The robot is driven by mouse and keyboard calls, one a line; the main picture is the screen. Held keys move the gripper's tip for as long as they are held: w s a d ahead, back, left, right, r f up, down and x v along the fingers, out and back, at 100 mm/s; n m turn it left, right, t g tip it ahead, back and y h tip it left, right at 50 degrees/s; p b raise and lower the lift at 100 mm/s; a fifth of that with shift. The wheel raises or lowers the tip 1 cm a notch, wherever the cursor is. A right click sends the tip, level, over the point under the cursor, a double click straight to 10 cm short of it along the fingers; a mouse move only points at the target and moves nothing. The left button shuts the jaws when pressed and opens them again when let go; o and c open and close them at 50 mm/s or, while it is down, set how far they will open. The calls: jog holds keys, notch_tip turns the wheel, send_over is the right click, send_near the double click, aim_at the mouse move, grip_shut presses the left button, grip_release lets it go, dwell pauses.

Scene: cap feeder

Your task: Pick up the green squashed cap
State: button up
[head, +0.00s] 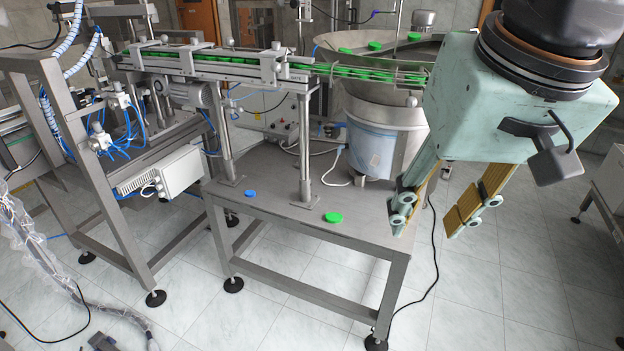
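A bright green cap (333,217) lies on the grey metal table (300,225), near its front edge and right of the front conveyor post. It looks slightly irregular in outline, but it is too small to tell how squashed it is. My gripper (428,222) is at the right, large and near the camera, with its two tan-padded fingers pointing down and to the left. The fingers are apart with nothing between them. The gripper is to the right of the green cap and clear of it.
A blue cap (250,193) lies left on the same table. Metal posts (304,150) rise from the table to a conveyor (215,65) carrying several green caps. A round bowl feeder (380,110) stands behind. A white box (178,171) is at the left. The tiled floor in front is clear.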

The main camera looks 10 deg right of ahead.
jog(key=w+m, duration=0.2)
jog(key=w, duration=0.7)
jog(key=m+g+p, duration=0.4)
jog(key=m+p, duration=0.2)
jog(key=m, duration=1)
send_over(336, 217)
jog(key=shift+f, duration=19.8)
jog(key=shift+f, duration=0.15)
jog(key=shift+f, duration=1)
